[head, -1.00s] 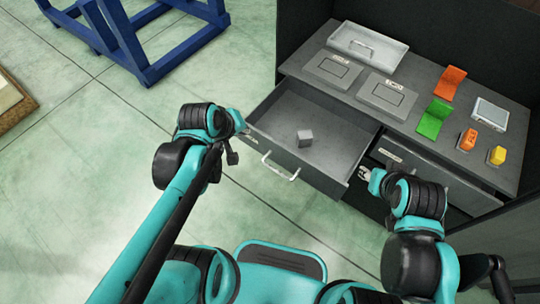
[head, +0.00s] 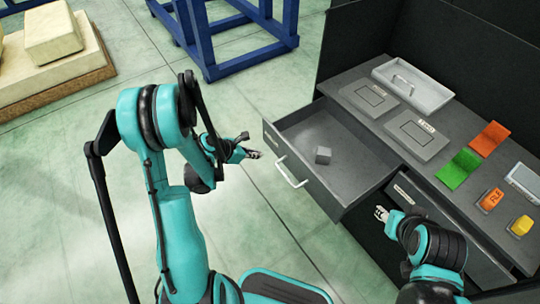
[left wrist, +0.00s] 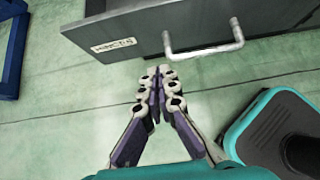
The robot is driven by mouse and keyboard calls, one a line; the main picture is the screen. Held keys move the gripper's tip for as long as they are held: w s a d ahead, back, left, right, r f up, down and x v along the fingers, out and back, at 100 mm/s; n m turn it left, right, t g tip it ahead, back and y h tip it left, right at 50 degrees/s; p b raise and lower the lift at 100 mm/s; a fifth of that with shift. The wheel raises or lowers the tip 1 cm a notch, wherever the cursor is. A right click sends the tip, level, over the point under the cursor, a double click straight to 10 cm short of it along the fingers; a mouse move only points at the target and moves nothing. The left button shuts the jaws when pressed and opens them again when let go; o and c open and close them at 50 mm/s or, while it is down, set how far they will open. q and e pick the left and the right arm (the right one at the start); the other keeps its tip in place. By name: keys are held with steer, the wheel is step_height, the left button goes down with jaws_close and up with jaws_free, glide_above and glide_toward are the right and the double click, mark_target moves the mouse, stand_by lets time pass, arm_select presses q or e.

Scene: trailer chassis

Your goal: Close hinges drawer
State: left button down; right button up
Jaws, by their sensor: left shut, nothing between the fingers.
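The open grey drawer (head: 345,197) is pulled well out of the dark cabinet and has a pale bar handle (head: 291,170) on its front. A small grey block (head: 323,155) lies inside. In the left wrist view the drawer front (left wrist: 190,22) shows a label (left wrist: 114,45), hard to read, and the handle (left wrist: 205,50). My left gripper (head: 257,154) is shut and empty, in front of the drawer front and apart from it; its fingertips also show in the left wrist view (left wrist: 165,72), below the handle. My right gripper (head: 381,213) is beside the drawer's right side, too small to judge.
A shut drawer (head: 425,207) is to the right. On the cabinet top (head: 460,130) are a grey tray (head: 412,86), flat grey plates, green (head: 458,168) and orange (head: 489,138) pieces, and small blocks. A blue frame (head: 240,40) stands behind.

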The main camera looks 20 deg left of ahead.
mark_target(285, 151)
arm_select(q)
steer(key=shift+w+d+f+b, duration=0.75)
steer(key=shift+w+d+f, duration=0.35)
steer(key=shift+w, duration=0.35)
steer(key=shift+w+d+f+b, duration=0.8)
steer(key=shift+w+d+f, duration=0.25)
steer(key=shift+w, duration=0.45)
steer(key=shift+w+d+f+b, duration=0.75)
steer(key=shift+w+d+f, duration=0.3)
steer(key=shift+w, duration=0.4)
arm_select(e)
steer(key=shift+f, duration=2.45)
arm_select(q)
steer(key=shift+f, duration=0.1)
steer(key=shift+w+d, duration=0.25)
steer(key=shift+w, duration=0.15)
steer(key=w+d, duration=0.8)
steer(key=w, duration=0.2)
steer(key=w+d, duration=0.7)
steer(key=w, duration=0.4)
steer(key=shift+w+d, duration=0.3)
steer(key=shift+d, duration=0.05)
arm_select(e)
steer(key=shift+w+d, duration=0.6)
steer(key=shift+w, duration=0.25)
